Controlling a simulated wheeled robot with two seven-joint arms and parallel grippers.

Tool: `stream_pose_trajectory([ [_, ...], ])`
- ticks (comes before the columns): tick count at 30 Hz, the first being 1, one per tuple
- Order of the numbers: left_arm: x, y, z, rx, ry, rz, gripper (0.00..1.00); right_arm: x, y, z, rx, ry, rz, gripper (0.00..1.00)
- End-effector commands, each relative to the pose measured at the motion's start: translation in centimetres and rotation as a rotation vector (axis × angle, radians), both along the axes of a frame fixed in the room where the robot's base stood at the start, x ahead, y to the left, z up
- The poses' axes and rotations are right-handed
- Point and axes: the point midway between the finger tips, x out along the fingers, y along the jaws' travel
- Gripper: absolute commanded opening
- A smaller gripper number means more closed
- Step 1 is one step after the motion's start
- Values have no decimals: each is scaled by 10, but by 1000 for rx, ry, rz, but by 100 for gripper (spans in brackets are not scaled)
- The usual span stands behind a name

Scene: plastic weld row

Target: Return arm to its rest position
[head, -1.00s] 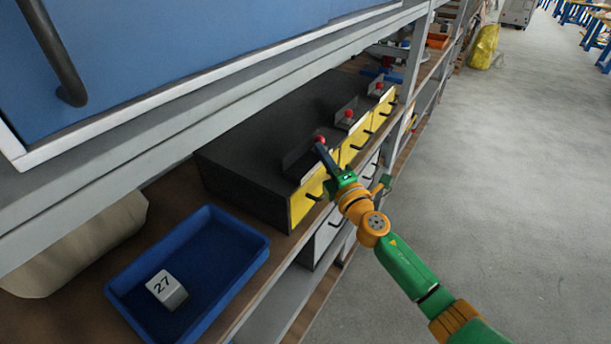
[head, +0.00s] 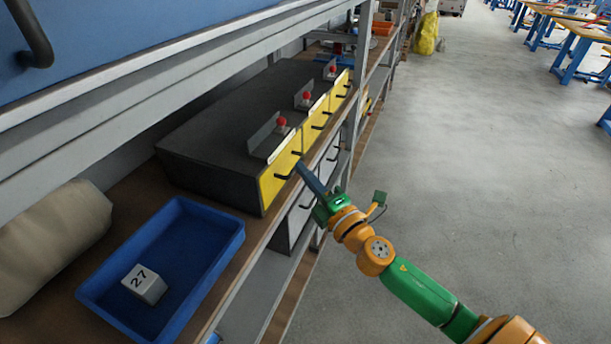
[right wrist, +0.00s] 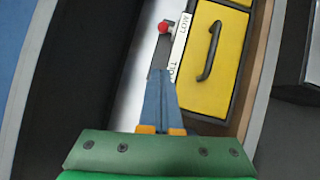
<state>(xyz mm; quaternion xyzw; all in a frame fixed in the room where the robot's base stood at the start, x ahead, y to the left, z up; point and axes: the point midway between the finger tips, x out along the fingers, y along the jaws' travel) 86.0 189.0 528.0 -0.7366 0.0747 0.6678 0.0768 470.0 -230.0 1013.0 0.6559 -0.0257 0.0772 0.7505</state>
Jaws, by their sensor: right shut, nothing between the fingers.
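My right arm, green and orange, reaches in from the lower right of the head view. Its right gripper (head: 302,167) has its blue fingers together and empty, in front of the nearest yellow drawer (head: 278,181) and close to that drawer's handle. In the right wrist view the shut fingers (right wrist: 160,78) point along the strip beside the yellow drawer (right wrist: 212,62) with its dark handle. A red button (right wrist: 164,27) stands beyond the fingertips there. I cannot tell whether the gripper touches anything. My left gripper is not in view.
A dark cabinet (head: 212,139) with several yellow drawers stands on the shelf. A blue tray (head: 232,236) holds a white block (head: 146,283) marked 27. A beige sack-like thing (head: 50,240) lies at the left. The floor (head: 480,190) at the right is clear.

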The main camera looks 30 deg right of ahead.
Motion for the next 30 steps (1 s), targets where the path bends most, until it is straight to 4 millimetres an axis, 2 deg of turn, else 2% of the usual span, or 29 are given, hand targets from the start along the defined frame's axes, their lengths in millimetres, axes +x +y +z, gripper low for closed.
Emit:
stream_pose_trajectory([
  [13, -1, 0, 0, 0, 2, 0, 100, -1, 0, 0, 0, 0, 0, 0],
  [14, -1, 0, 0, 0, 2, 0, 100, -1, -1, -1, 3, 4, -1, 0],
  [16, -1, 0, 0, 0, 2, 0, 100, 1, -6, -19, 37, 48, -17, 0],
  [17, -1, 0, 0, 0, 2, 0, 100, 1, -11, -34, 69, 87, -31, 0],
  [19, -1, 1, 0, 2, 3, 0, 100, -1, -25, -89, 181, 221, -86, 0],
  [20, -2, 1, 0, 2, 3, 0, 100, -5, -31, -119, 243, 293, -116, 0],
  [21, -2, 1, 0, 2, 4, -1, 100, -16, -38, -162, 333, 393, -165, 0],
  [23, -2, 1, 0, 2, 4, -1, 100, -38, -43, -222, 468, 534, -241, 0],
  [24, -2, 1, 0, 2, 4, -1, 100, -58, -44, -261, 555, 625, -298, 0],
  [26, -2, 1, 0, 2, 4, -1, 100, -95, -42, -314, 682, 755, -389, 0],
  [27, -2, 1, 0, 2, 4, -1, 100, -123, -37, -347, 762, 838, -454, 0],
  [29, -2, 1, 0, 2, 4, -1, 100, -170, -27, -390, 878, 958, -561, 0],
  [30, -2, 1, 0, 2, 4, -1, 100, -203, -18, -415, 950, 1031, -635, 0],
])
